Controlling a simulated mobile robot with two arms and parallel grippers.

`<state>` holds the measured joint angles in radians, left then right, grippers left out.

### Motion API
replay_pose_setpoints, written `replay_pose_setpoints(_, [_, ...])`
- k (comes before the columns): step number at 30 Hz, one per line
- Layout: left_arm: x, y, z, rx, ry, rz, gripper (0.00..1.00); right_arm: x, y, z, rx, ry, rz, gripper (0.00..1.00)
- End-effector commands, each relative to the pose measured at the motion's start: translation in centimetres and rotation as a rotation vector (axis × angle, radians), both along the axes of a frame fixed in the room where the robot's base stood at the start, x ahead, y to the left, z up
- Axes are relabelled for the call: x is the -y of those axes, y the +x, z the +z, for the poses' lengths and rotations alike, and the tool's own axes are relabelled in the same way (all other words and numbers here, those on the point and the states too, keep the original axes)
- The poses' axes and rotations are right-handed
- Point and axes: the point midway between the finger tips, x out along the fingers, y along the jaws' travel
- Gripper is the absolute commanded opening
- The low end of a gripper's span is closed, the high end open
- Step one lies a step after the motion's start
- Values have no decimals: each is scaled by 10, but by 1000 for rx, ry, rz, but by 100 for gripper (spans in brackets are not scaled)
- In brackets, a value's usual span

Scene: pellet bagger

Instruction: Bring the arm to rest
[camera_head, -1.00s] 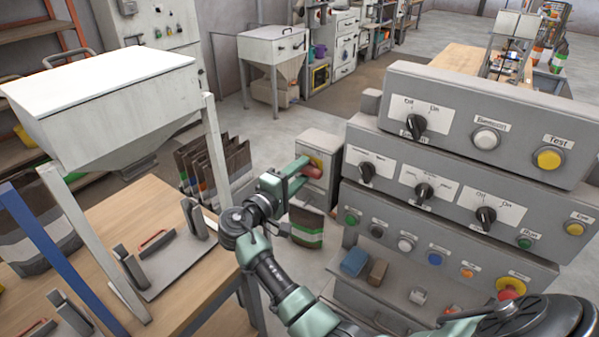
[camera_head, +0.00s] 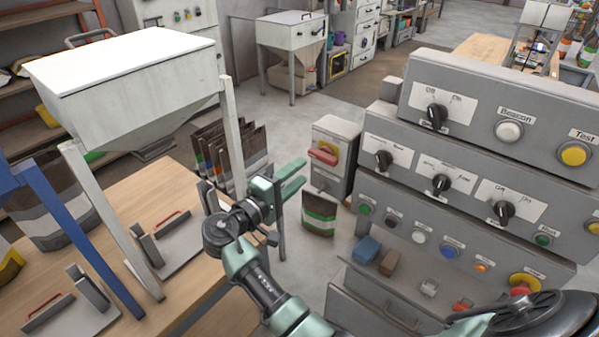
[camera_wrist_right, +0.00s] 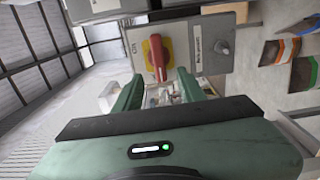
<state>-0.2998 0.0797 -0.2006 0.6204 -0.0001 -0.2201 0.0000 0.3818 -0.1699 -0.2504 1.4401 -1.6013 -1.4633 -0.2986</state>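My right gripper (camera_head: 298,175) is green and empty, its fingers apart, over the gap between the wooden table and the grey switch box (camera_head: 337,140). It is left of and apart from the red rotary handle (camera_head: 322,156) on the box's yellow plate. In the right wrist view the two fingers (camera_wrist_right: 158,88) are spread, with the red handle (camera_wrist_right: 157,58) ahead beyond them and nothing held. The right arm reaches in from the bottom of the head view. My left gripper is in neither view.
The wooden table (camera_head: 185,190) with a white hopper (camera_head: 130,75) is at left. The stepped control panel (camera_head: 480,190) with knobs and buttons fills the right. Dark bags (camera_head: 232,155) stand behind the gripper; a green-banded bag (camera_head: 319,212) is below the box. Open floor lies behind.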

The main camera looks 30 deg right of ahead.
Motion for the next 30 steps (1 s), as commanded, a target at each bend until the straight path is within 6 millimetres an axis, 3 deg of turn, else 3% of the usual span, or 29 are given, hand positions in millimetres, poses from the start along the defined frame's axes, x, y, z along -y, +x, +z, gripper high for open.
replay_pose_setpoints(10, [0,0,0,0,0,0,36,0,1,-4,-7,3,5,40])
replay_pose_setpoints(14, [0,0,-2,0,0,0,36,-1,7,-42,-68,35,59,40])
replay_pose_setpoints(17, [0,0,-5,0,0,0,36,-6,12,-103,-156,99,143,40])
replay_pose_setpoints(19, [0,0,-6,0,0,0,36,-11,10,-157,-228,164,207,40])
replay_pose_setpoints(23, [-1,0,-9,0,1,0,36,-22,-9,-255,-346,310,307,40])
replay_pose_setpoints(26, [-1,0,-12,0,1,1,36,-31,-37,-327,-422,435,359,40])
replay_pose_setpoints(30, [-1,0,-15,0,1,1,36,-44,-93,-419,-507,629,398,40])
